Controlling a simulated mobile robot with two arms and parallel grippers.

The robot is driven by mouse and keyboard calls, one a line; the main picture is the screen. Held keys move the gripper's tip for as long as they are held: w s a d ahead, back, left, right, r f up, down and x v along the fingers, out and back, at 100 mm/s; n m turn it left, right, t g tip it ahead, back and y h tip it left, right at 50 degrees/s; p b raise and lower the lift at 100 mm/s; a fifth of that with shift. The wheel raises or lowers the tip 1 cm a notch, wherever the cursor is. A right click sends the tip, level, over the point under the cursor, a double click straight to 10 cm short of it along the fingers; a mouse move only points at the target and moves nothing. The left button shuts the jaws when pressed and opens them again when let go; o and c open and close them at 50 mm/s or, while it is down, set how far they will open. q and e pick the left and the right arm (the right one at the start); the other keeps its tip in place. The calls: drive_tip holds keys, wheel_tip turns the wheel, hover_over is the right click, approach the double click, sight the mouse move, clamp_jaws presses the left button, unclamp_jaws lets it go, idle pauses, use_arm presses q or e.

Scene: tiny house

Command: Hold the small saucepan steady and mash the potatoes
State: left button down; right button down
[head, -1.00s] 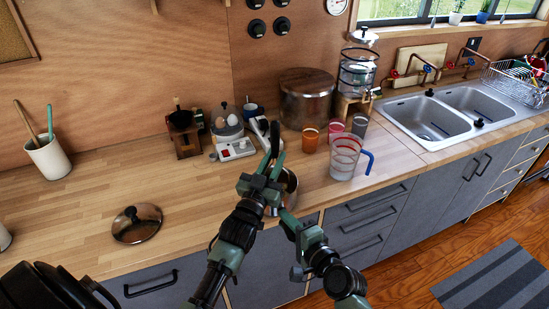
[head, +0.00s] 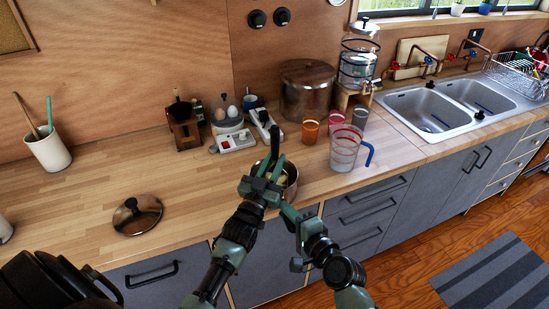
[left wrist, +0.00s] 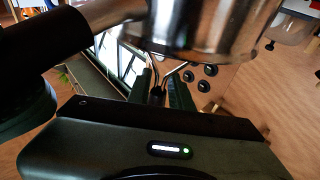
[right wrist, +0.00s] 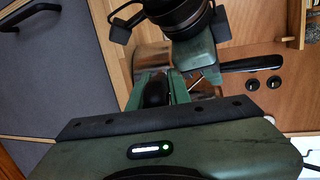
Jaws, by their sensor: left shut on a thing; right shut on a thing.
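The small metal saucepan (head: 291,186) stands near the counter's front edge, with some yellowish potato (head: 283,178) visible inside. My left gripper (head: 262,188) is shut on the masher, whose black handle (head: 275,147) sticks up above the fingers. The masher's wire part (left wrist: 172,76) shows beyond the fingers in the left wrist view, close to the saucepan (left wrist: 225,30). My left arm hides part of the pan. My right gripper (head: 290,213) is low at the pan's front, shut on the saucepan's dark handle (right wrist: 156,92).
A glass lid (head: 138,215) lies on the counter (head: 85,190) to the left. An egg cooker (head: 231,128), a glass jug (head: 345,148) with a blue handle, tumblers (head: 310,130) and a large metal pot (head: 308,90) stand behind and right. The left counter has free room.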

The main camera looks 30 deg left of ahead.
sight(273, 153)
use_arm(q)
drive_tip(key=shift+f, duration=0.25)
use_arm(e)
drive_tip(key=shift+a+r, duration=0.1)
drive_tip(key=shift+r, duration=0.2)
use_arm(q)
drive_tip(key=shift+r, duration=2.35)
use_arm(e)
drive_tip(key=shift+f, duration=0.1)
use_arm(q)
drive_tip(key=shift+w, duration=0.1)
drive_tip(key=shift+w, duration=0.15)
drive_tip(key=shift+w+a+f, duration=0.1)
drive_tip(key=shift+w+a, duration=0.05)
drive_tip(key=shift+w, duration=0.45)
drive_tip(key=shift+w+a, duration=0.15)
drive_tip(key=shift+w, duration=0.45)
